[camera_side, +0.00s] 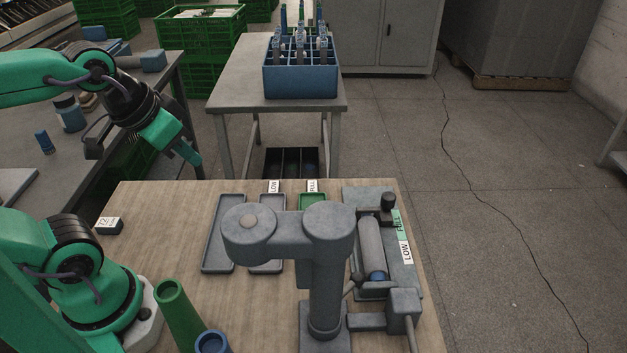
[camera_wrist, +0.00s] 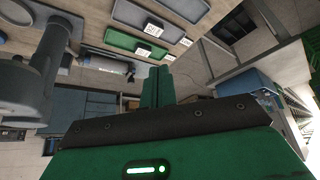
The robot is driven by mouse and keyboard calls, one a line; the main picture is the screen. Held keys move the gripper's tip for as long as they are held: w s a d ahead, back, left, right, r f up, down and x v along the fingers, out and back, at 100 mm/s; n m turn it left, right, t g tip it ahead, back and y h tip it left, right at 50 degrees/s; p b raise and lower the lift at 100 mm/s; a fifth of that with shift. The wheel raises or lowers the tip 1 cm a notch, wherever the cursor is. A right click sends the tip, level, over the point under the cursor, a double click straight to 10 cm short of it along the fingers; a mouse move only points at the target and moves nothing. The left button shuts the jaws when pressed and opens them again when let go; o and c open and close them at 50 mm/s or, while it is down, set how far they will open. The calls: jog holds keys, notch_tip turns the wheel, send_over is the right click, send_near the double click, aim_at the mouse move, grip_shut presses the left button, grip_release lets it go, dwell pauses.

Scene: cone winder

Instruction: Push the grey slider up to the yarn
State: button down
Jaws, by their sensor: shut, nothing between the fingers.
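The winder (camera_side: 408,277) stands at the right of the wooden table. A long grey roller (camera_side: 371,243) lies along it, with a small patch of blue yarn (camera_side: 377,277) near its front end. A dark round knob (camera_side: 388,202) stands at its far end, and a grey block (camera_side: 403,302) with a rod is at its near end. I cannot tell which part is the grey slider. My gripper (camera_side: 192,157) is shut and empty, raised beyond the table's far left corner, well apart from the winder. The shut fingers also show in the wrist view (camera_wrist: 157,86).
A thick grey post with an arm (camera_side: 327,255) stands before the winder and partly hides it. Grey trays (camera_side: 222,240) and a green tray (camera_side: 313,197) lie left of it. A green cone (camera_side: 177,312) and blue cup (camera_side: 212,342) stand in front. A blue crate (camera_side: 300,82) is behind.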

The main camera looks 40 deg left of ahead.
dwell(0.8)
jog(key=c, duration=1.1)
grip_release()
jog(key=shift+w+r, duration=0.15)
jog(key=shift+w, duration=0.05)
jog(key=o, duration=0.7)
jog(key=shift+w+d+r+n+g, duration=0.1)
jog(key=shift+w+r+n+g, duration=0.15)
jog(key=shift+w+n, duration=0.3)
jog(key=o, duration=0.4)
jog(key=w+n, duration=0.1)
jog(key=w+n+g, duration=0.1)
jog(key=w, duration=0.1)
jog(key=w+n+g, duration=0.1)
jog(key=w, duration=0.1)
jog(key=shift+w+d+r+n+g, duration=0.15)
jog(key=shift+d+r+n+g, duration=0.15)
jog(key=shift+r, duration=0.1)
jog(key=w+d+f+n+g, duration=0.1)
jog(key=w+n+g, duration=0.1)
jog(key=w+n, duration=0.2)
jog(key=shift+w+f, duration=0.25)
jog(key=shift+w, duration=1.1)
jog(key=shift+f+g, duration=0.1)
jog(key=shift+g, duration=0.15)
notch_tip(320, 180, down, 10)
jog(key=shift+r, duration=0.25)
